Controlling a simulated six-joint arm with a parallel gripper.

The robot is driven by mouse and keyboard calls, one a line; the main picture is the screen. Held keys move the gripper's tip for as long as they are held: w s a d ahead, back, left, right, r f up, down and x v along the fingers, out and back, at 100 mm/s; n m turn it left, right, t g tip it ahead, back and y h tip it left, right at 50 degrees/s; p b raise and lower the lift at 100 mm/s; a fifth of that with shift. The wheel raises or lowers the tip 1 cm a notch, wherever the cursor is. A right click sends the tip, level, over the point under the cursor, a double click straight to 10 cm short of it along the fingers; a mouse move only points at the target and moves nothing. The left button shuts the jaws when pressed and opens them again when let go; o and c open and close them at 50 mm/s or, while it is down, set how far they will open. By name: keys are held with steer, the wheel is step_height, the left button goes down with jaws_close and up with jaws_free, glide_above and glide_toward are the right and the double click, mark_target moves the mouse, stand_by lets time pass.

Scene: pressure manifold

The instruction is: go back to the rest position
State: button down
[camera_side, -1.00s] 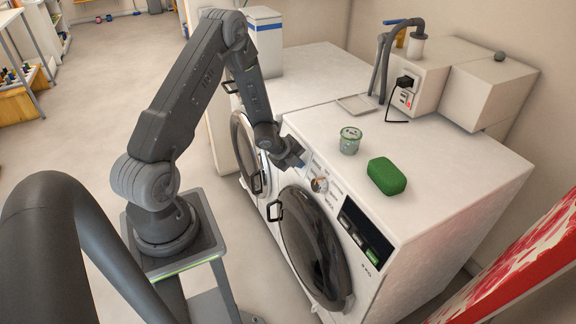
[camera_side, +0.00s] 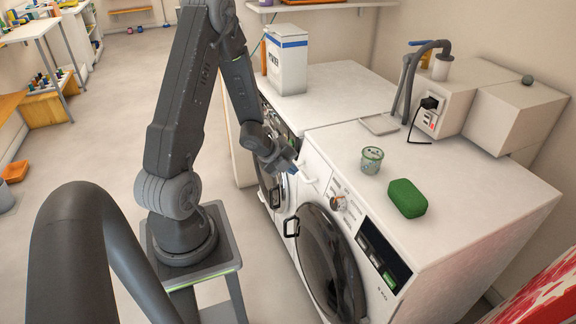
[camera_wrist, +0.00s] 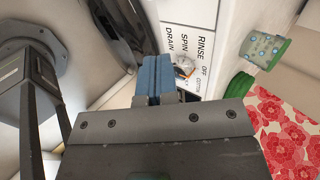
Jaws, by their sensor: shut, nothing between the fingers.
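My gripper (camera_side: 296,168) is shut and empty. It hangs in front of the upper left front of the nearer washing machine (camera_side: 470,195), beside the white drawer handle (camera_side: 309,179). In the wrist view its blue fingers (camera_wrist: 154,80) are together and reach toward the control panel, with the selector dial (camera_wrist: 184,68) just behind their tips. In the side view the dial (camera_side: 339,203) is to the right of the gripper and apart from it. The panel shows the words RINSE, SPIN and DRAIN. No rest position is marked in view.
On the machine top are a patterned cup (camera_side: 371,160), a green soap-like block (camera_side: 407,198) and a flat tray (camera_side: 380,124). A box with hoses and a plug (camera_side: 429,104) stands behind. A second machine with a white carton (camera_side: 287,60) is farther left. Open floor (camera_side: 100,130) lies left.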

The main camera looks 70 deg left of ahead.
steer(key=d+r+n+y, duration=0.2)
steer(key=d+r+n, duration=0.25)
steer(key=r, duration=0.45)
steer(key=d+r+n+y, duration=0.35)
steer(key=r+n, duration=0.25)
steer(key=r, duration=0.4)
steer(key=s+d+r+n+g+h, duration=0.1)
steer(key=s+d+r+n+h, duration=0.1)
steer(key=s+d, duration=0.3)
steer(key=s+d+r+n+g+h, duration=0.1)
steer(key=s+d+r+n+h, duration=0.2)
steer(key=d, duration=0.8)
steer(key=s+r+n, duration=0.2)
steer(key=s, duration=0.1)
